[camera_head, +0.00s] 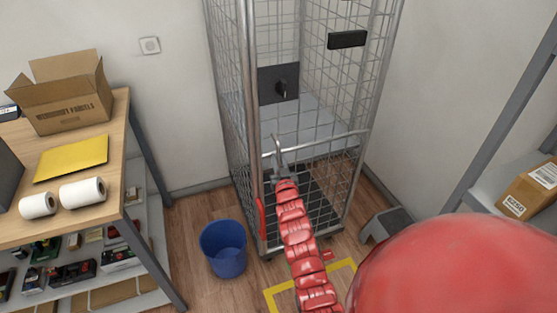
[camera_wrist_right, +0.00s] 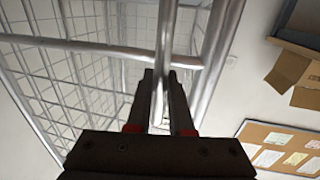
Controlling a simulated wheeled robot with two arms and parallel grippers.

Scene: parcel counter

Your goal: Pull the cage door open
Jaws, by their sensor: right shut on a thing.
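The wire-mesh cage (camera_head: 246,100) stands upright against the back wall, with a grey tube frame. Its door (camera_head: 325,143) is a mesh panel across the front with a horizontal top bar, and it looks in line with the frame. A thin upright bar handle (camera_head: 277,141) is at the door's left side. My right gripper (camera_head: 280,168) is shut on this handle. In the right wrist view, the fingers (camera_wrist_right: 163,95) sit on either side of the upright bar (camera_wrist_right: 165,45), just below a crossbar (camera_wrist_right: 100,46). My left gripper is not in view.
A blue bin (camera_head: 224,249) stands on the floor left of the cage. A wooden table (camera_head: 122,140) with a cardboard box (camera_head: 66,95) is at the left. A grey step (camera_head: 386,223) and a shelf with a parcel (camera_head: 528,188) are at the right. Yellow tape marks the floor.

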